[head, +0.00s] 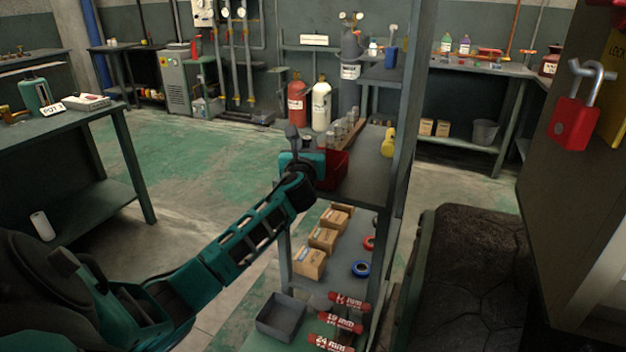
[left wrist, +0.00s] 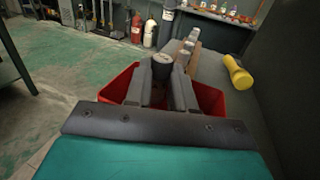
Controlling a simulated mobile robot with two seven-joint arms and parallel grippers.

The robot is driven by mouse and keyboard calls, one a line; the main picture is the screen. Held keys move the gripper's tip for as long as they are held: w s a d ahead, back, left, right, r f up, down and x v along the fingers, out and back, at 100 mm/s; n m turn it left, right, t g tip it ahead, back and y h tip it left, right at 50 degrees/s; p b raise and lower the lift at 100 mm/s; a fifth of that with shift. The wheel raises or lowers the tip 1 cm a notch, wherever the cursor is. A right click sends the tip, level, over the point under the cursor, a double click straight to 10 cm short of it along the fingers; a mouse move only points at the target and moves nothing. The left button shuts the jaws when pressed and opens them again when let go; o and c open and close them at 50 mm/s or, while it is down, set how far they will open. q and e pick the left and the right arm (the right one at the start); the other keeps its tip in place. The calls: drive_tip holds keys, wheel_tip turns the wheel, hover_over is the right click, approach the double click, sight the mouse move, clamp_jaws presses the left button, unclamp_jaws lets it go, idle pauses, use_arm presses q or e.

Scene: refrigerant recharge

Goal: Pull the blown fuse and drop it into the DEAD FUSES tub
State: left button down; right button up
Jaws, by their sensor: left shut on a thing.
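My left gripper (left wrist: 160,90) is shut on a dark-ended cylinder (left wrist: 162,67), which looks like the fuse; the fingers hide most of it. The fingers are over the open red tub (left wrist: 118,88), between its side walls. Whether the cylinder touches the tub's floor cannot be told. In the head view the red tub (head: 335,168) sits on the upper shelf, just right of my left gripper (head: 318,166), whose fingers are hard to make out. No label shows on the tub. My right gripper is not in view.
Behind the tub are a rack of grey cylinders (head: 346,131) and a yellow flashlight (head: 388,142). A shelf post (head: 405,110) rises at the right. Open floor (head: 185,165) lies left.

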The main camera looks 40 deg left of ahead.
use_arm(q)
drive_tip(key=shift+f, duration=0.3)
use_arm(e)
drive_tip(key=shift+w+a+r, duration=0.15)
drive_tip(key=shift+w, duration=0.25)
use_arm(q)
drive_tip(key=c, duration=0.9)
unclamp_jaws()
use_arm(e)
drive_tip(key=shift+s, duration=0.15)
use_arm(q)
drive_tip(key=shift+s+d, duration=0.15)
drive_tip(key=p+v, duration=0.1)
drive_tip(key=v, duration=1.1)
drive_tip(key=shift+s+d+p, duration=0.1)
drive_tip(key=shift+s+p, duration=0.15)
drive_tip(key=shift+p, duration=0.15)
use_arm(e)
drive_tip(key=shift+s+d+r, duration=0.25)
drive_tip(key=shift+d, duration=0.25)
